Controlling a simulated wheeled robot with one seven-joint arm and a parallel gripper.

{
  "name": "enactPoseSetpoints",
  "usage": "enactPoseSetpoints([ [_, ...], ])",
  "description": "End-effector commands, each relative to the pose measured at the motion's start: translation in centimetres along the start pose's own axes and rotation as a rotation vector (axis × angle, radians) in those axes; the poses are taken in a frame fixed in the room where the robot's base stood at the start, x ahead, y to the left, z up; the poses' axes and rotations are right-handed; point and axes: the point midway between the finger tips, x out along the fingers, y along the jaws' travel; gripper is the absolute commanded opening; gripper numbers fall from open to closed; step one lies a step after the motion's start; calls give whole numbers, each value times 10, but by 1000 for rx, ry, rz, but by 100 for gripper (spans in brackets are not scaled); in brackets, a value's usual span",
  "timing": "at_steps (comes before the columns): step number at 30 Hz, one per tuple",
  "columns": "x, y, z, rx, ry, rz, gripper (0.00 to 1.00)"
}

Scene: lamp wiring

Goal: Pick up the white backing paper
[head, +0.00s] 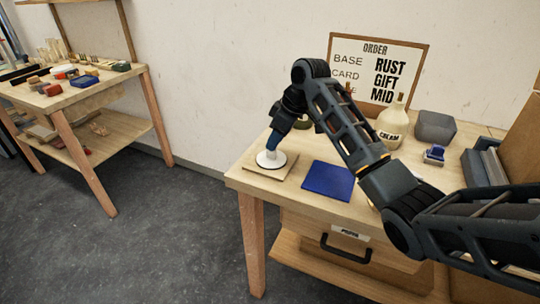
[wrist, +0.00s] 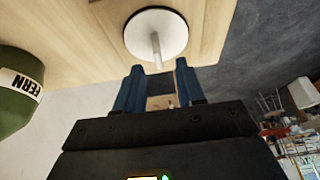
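I cannot pick out a plain sheet of white backing paper for certain. A round white disc (head: 271,158) lies on a thin wooden board (head: 256,171) at the table's left front corner. In the wrist view the white disc (wrist: 170,22) has a pale thin stem on it. My gripper (head: 272,146) is just above the disc, pointing down. In the wrist view its blue fingers (wrist: 157,72) stand apart with the stem's end between or just beyond them. I see gaps at both sides of the stem.
A flat blue square (head: 328,181) lies right of the board. A cream bottle (head: 392,126), a grey box (head: 435,127) and a small blue item (head: 434,154) stand farther right. An order sign (head: 378,68) leans behind. A green container (wrist: 18,90) is close by. A drawer handle (head: 345,250) shows below.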

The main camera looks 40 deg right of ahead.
Motion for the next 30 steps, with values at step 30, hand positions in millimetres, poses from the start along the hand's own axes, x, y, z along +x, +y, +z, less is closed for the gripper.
enactPoseSetpoints([
  [30, 46, 2, 2, 0, 1, 1, 1],
])
